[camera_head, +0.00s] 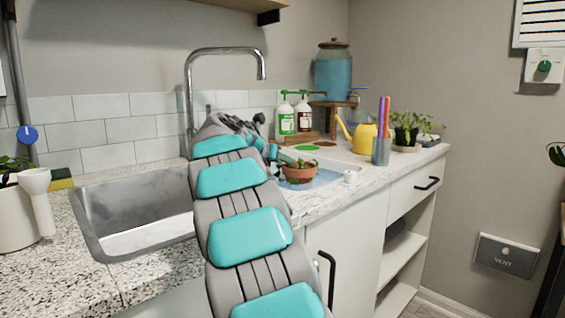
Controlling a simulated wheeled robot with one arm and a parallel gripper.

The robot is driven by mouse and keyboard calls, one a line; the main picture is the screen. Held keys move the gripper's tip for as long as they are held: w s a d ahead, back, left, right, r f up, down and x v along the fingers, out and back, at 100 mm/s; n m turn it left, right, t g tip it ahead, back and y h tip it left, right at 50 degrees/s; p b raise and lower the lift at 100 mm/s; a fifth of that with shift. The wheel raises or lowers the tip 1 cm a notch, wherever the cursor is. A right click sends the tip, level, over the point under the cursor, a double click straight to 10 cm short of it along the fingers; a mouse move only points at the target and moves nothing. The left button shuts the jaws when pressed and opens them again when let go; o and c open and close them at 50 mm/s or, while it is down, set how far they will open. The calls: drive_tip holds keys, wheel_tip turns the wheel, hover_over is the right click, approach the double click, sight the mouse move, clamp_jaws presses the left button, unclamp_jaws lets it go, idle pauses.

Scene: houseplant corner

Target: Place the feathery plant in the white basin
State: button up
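A small green plant in a terracotta pot (299,174) is on the counter just right of my gripper (277,153). My gripper is at the end of my teal-and-grey arm, close to the pot's left side. The fingers are small and partly hidden, so I cannot tell whether they are open or touch the pot. A leafy plant (407,122) stands farther right by the wall. I cannot tell for sure which plant is the feathery one. A white basin (345,163) seems to be set in the counter behind the terracotta pot, partly hidden.
A steel sink (135,208) with a tall faucet (225,50) lies left of my arm. Soap bottles (295,118), a yellow watering can (363,137) and a grey cup with sticks (381,151) stand behind and right of the pot. A blue mat (322,178) lies beside it.

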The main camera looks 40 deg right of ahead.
drive_tip(key=v, duration=1.2)
